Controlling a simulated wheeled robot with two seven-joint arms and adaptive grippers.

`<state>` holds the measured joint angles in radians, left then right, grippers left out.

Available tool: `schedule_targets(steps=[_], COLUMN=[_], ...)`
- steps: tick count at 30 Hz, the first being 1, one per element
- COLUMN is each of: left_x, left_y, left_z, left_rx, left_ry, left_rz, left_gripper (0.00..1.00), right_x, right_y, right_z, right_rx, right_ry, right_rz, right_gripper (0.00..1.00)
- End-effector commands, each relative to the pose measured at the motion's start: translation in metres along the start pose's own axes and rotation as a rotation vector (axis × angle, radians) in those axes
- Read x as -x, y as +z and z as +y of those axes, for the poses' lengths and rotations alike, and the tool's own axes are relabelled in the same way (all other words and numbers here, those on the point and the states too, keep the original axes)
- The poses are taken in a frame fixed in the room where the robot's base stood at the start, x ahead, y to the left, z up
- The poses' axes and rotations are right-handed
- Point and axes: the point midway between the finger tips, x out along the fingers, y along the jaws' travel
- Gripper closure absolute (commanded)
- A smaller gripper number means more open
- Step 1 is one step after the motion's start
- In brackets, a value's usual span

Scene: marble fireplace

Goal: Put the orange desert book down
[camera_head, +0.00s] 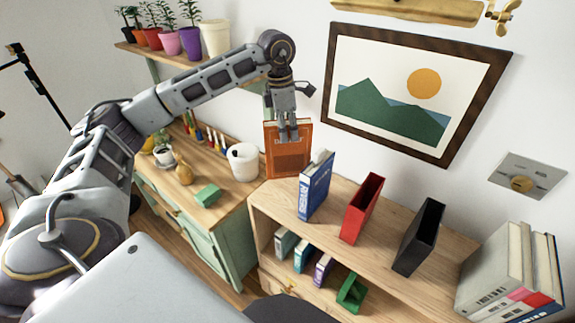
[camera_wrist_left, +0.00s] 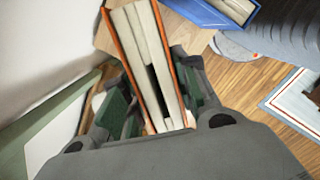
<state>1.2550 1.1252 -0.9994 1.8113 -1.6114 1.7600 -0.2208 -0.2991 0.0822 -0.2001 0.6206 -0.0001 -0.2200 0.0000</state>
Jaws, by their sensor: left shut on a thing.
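The orange desert book (camera_head: 289,158) hangs upright in my left gripper (camera_head: 288,138) in the head view. The gripper comes down from above and is shut on its top. The book is at the left end of the wooden shelf top (camera_head: 335,215), left of a blue book (camera_head: 315,186). I cannot tell whether its lower edge touches the shelf. In the left wrist view the book (camera_wrist_left: 143,50) shows its orange covers and pale pages between the two fingers (camera_wrist_left: 155,115). My right gripper is not in view.
A red holder (camera_head: 362,208) and a black holder (camera_head: 419,236) stand on the shelf top, with several large books (camera_head: 505,275) at its right end. A green cabinet (camera_head: 200,225) with a white pot (camera_head: 243,161) is to the left. A framed picture (camera_head: 409,90) hangs behind.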

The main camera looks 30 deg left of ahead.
Motion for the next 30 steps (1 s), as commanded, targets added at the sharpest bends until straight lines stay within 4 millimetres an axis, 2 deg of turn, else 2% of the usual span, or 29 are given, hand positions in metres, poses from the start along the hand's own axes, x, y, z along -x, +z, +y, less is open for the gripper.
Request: schedule_targets(steps=[6,12,25,30], left_x=[-0.026,-0.043,-0.048,-0.059], left_y=[-0.004,-0.005,-0.006,-0.008], left_z=[0.0,0.0,0.001,0.0], left_rx=[0.001,0.001,0.001,0.002], left_ry=[0.001,0.001,0.002,0.001], left_rz=[0.0,-0.002,-0.002,0.001], left_gripper=[1.0,1.0,1.0,1.0], right_x=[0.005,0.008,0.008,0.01], right_y=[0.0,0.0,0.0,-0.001], right_z=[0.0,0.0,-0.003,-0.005], right_rx=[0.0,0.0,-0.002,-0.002], right_ry=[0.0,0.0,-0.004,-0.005], right_rz=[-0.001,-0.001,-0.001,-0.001], right_gripper=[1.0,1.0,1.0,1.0])
